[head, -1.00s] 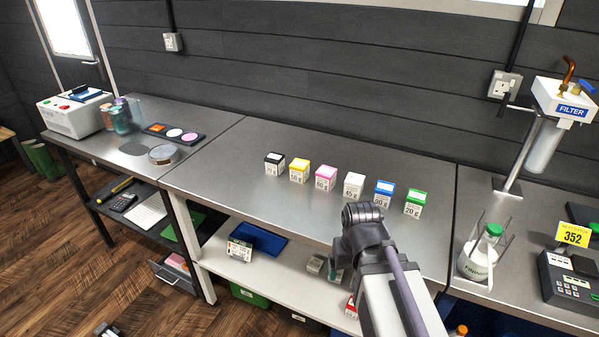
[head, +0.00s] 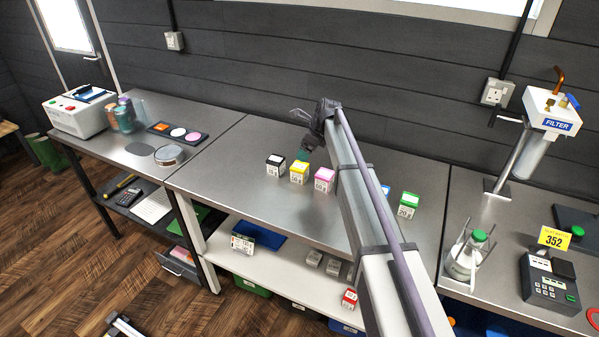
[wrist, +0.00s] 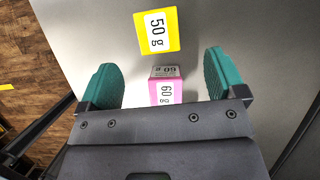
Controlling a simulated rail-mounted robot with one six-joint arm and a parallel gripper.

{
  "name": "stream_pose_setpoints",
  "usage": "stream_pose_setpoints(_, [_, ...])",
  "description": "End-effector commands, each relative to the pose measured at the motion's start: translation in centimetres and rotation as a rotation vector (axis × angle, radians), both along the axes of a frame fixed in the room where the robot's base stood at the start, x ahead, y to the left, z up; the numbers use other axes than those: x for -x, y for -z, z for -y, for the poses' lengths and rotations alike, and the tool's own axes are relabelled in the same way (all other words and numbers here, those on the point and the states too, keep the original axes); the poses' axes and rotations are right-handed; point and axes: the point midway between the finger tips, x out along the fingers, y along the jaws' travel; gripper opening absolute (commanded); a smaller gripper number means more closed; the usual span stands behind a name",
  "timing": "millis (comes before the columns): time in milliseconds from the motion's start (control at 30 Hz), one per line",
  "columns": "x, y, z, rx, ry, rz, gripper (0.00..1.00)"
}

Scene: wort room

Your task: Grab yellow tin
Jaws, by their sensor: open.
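The yellow tin (head: 299,172) is a small box with a yellow top and a white label, standing in a row of similar tins on the middle bench. In the wrist view the yellow tin (wrist: 156,32) reads "50 g" and lies just beyond my fingertips, nearly centred. My gripper (wrist: 160,80) is open with green fingers, above the row. The pink tin (wrist: 166,88), marked "60 g", shows between the fingers, partly hidden by the gripper body. In the head view my gripper (head: 303,153) is small and mostly hidden behind my wrist, just above the yellow tin.
The black tin (head: 276,165) stands left of the yellow one and the pink tin (head: 323,180) right of it. My arm hides part of the row; the green tin (head: 407,205) shows at its right. The bench (head: 225,165) is bare left of the row.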

Motion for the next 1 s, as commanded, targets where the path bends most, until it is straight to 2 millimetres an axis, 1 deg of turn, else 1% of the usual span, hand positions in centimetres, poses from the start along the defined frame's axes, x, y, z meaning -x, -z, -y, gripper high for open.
stream_pose_setpoints(67, [0.1,0.0,0.0,-0.002,0.017,-0.007,0.89])
stream_pose_setpoints(167, [0.0,0.9,-0.2,-0.002,0.015,-0.006,0.89])
stream_pose_setpoints(300, [-0.5,3.8,-1.0,-0.001,0.012,-0.005,0.89])
stream_pose_setpoints(400, [-0.8,5.5,-1.6,0.0,0.011,-0.005,0.89])
stream_pose_setpoints(467, [-0.9,5.7,-1.8,-0.001,0.012,-0.005,0.89])
stream_pose_setpoints(567, [-0.9,5.4,-1.9,-0.001,0.012,-0.005,0.89])
stream_pose_setpoints(633, [-0.9,6.1,-2.0,-0.001,0.012,-0.005,0.89])
stream_pose_setpoints(833, [-1.2,10.1,-3.1,0.0,0.011,-0.005,0.89])
stream_pose_setpoints(900, [-1.4,10.6,-3.4,0.0,0.011,-0.005,0.89])
stream_pose_setpoints(1000, [-1.4,10.3,-3.5,0.0,0.011,-0.005,0.89])
